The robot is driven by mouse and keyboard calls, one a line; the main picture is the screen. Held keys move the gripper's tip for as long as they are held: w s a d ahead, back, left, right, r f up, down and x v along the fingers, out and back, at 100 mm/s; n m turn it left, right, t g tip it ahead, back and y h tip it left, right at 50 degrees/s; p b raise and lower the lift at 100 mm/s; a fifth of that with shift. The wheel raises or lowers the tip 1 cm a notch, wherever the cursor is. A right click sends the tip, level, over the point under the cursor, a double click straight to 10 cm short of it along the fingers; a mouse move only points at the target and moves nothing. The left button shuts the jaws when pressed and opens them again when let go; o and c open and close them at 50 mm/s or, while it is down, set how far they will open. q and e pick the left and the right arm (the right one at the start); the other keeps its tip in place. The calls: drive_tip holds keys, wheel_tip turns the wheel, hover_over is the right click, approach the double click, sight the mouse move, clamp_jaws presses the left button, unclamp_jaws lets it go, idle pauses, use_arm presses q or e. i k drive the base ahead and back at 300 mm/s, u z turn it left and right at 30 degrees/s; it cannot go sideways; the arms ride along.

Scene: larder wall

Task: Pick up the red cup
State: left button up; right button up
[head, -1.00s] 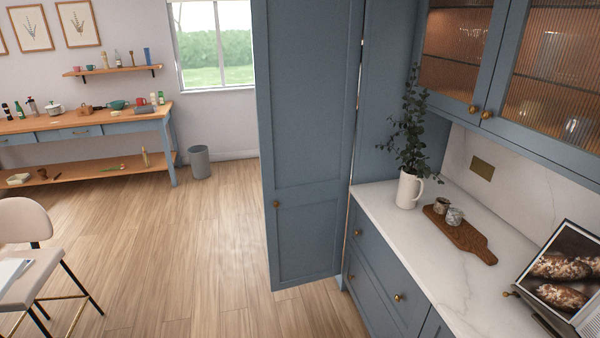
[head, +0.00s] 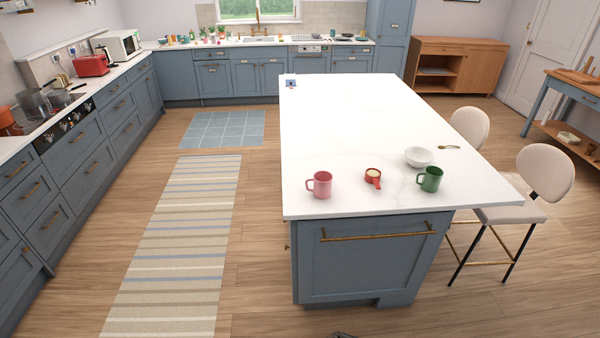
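A pinkish-red mug (head: 321,187) stands upright near the front left corner of the white island top, its handle to the left. To its right is a small, low red vessel (head: 371,180) with a short handle and a pale inside. I cannot tell for sure which of these two is the red cup. A green mug (head: 430,181) stands further right.
The island (head: 345,120) stands ahead. A white bowl (head: 418,156) sits behind the green mug. Two pale stools (head: 543,172) stand along the island's right side. A striped runner (head: 180,245) lies on open floor to the left. Counters line the left and back walls.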

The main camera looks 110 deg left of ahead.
sight(374, 181)
drive_tip(key=u, duration=3.55)
drive_tip(key=i, duration=0.05)
